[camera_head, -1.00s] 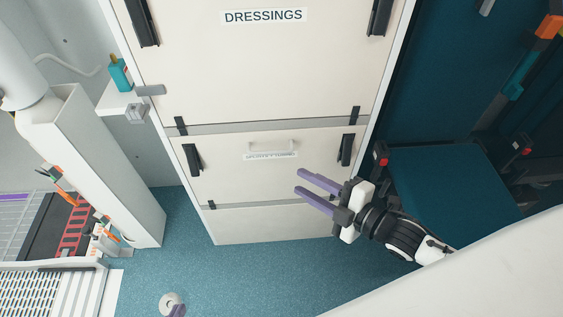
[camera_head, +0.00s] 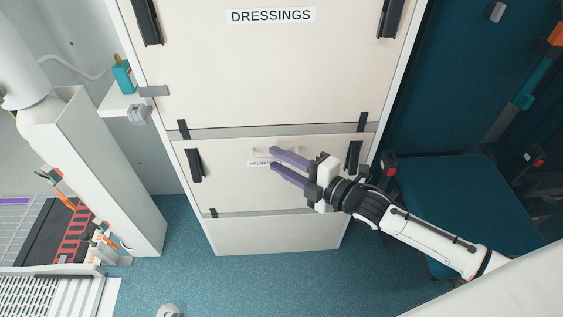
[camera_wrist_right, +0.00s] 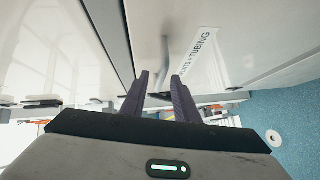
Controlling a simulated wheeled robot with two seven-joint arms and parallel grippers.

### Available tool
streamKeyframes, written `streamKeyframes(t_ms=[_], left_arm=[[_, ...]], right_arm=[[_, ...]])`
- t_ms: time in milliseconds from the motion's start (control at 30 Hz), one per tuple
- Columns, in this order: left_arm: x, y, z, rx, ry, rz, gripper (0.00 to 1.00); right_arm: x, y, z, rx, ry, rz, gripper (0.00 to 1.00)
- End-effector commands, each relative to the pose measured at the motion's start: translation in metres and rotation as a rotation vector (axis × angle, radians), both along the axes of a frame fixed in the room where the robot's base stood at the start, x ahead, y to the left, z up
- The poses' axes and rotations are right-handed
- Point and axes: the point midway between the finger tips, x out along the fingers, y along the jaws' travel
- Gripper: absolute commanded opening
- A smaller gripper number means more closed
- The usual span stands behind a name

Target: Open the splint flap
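The splint flap (camera_head: 228,185) is a cream panel below the dressings panel, and it looks shut. It has a pale bar handle (camera_head: 262,152) above a label, partly hidden by my fingers. My left gripper is not in view.
The dressings panel (camera_head: 260,70) is above, with dark latches. A teal seat (camera_head: 450,195) is right of the cabinet. A small shelf with a teal bottle (camera_head: 122,75) is at left. A round white item (camera_wrist_right: 273,138) lies on the blue floor.

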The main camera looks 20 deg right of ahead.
Motion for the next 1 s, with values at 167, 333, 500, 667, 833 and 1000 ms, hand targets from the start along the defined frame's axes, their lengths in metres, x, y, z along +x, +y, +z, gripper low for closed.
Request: streamKeyframes(t_ms=[167,333,500,667,833,1000], left_arm=[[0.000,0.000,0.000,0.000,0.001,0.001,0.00],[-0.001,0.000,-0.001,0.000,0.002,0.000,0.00],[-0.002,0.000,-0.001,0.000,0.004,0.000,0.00],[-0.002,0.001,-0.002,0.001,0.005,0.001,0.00],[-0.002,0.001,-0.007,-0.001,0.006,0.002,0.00],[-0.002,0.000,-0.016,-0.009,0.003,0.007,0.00]], right_arm=[[0.000,0.000,0.000,0.000,0.001,0.000,0.28],[0.000,0.000,0.000,0.000,0.001,-0.001,0.09],[0.000,0.000,0.000,0.000,0.001,-0.001,0.00],[0.000,0.000,-0.001,0.000,0.000,-0.001,0.00],[-0.008,0.002,-0.005,-0.006,-0.022,-0.001,0.00],[-0.028,0.009,-0.014,-0.024,-0.088,-0.002,0.00]])
